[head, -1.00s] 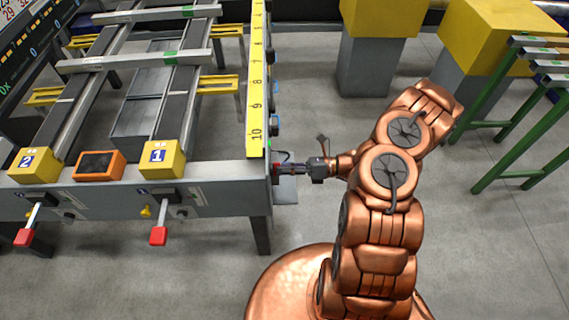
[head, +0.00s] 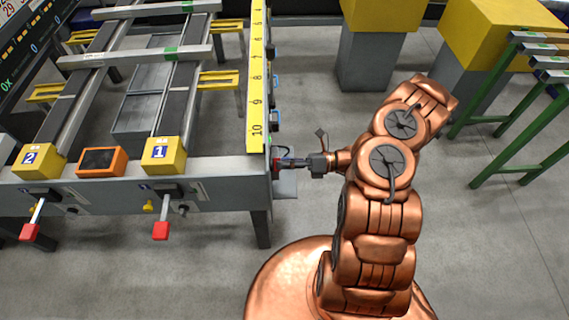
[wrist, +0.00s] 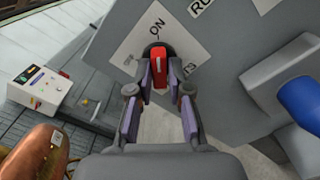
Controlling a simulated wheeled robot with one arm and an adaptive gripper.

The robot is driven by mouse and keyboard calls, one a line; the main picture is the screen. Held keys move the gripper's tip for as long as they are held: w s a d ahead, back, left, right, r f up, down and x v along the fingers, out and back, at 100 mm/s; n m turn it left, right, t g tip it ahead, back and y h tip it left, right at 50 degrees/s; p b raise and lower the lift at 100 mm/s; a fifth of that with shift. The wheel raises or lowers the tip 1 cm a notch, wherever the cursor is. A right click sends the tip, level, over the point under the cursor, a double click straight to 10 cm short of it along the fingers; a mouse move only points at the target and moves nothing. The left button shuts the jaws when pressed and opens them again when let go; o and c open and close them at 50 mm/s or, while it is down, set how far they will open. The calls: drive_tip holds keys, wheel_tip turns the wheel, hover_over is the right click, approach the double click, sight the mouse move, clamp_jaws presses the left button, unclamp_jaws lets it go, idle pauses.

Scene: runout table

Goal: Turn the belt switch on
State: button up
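The belt switch has a small red handle (wrist: 158,65) on a white plate (wrist: 128,48) fixed to a grey panel in the wrist view. The plate reads ON at its top, and another label is partly covered by a finger. My gripper (wrist: 160,88) has one finger on each side of the red handle, with the tips close to it. I cannot tell whether both fingers touch it. In the head view my gripper (head: 282,164) is at the right end of the table's front beam, where a little red shows. The fingers are too small there to judge.
The runout table (head: 225,185) fills the left side. Red-tipped levers (head: 160,230) hang at its front below yellow boxes (head: 164,155). A blue knob (wrist: 301,101) sits right of the switch. Green-legged stands (head: 500,115) and yellow-topped pillars (head: 383,15) stand right. Floor between is clear.

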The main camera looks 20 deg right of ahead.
drive_tip(key=o, duration=0.3)
drive_tip(key=shift+o, duration=0.2)
drive_tip(key=shift+d, duration=0.1)
drive_tip(key=v, duration=1.1)
drive_tip(key=shift+s+d, duration=0.2)
drive_tip(key=shift+d, duration=0.15)
drive_tip(key=shift+r, duration=0.1)
